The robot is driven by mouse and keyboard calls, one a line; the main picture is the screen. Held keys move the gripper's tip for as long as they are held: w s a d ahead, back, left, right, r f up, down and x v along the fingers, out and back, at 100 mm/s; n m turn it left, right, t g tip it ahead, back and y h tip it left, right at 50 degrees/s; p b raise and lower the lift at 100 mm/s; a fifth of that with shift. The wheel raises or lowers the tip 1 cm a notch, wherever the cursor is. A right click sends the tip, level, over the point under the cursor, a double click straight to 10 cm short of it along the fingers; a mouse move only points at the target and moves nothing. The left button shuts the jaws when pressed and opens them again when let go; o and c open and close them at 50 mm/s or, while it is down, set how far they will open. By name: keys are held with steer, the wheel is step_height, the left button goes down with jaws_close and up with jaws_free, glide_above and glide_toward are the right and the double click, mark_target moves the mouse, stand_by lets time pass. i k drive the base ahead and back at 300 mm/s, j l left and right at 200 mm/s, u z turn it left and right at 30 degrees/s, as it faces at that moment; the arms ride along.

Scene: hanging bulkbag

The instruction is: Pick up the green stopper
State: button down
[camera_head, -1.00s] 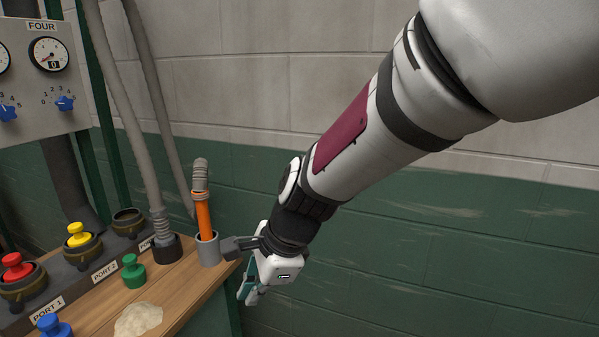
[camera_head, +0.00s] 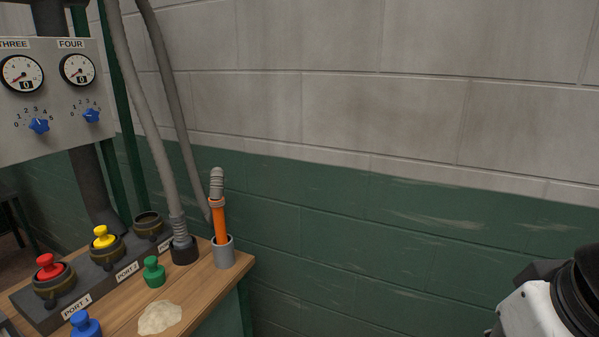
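The green stopper (camera_head: 154,272) stands upright on the wooden bench top (camera_head: 205,284), in front of the port block. Nothing touches it. My arm's white end section shows at the lower right corner, far to the right of the stopper. My gripper's fingers are outside the picture, so their state is hidden.
A red stopper (camera_head: 50,267) and a yellow stopper (camera_head: 104,237) sit in ports; the rear port (camera_head: 149,224) is empty. A blue stopper (camera_head: 85,324), a pale powder patch (camera_head: 160,318), a grey hose (camera_head: 182,232) and an orange-handled tool in a grey cup (camera_head: 223,252) are near the green stopper.

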mark_target(155, 275)
steer(key=i+u, duration=0.15)
steer(key=u, duration=1.05)
steer(key=i+l+u, duration=0.5)
steer(key=u, duration=0.15)
steer(key=i+l+u, duration=0.15)
steer(key=l+u, duration=0.2)
steer(key=i+l, duration=0.1)
steer(key=l, duration=0.2)
steer(key=i+l, duration=0.25)
steer(key=l, duration=0.3)
steer(key=u, duration=0.05)
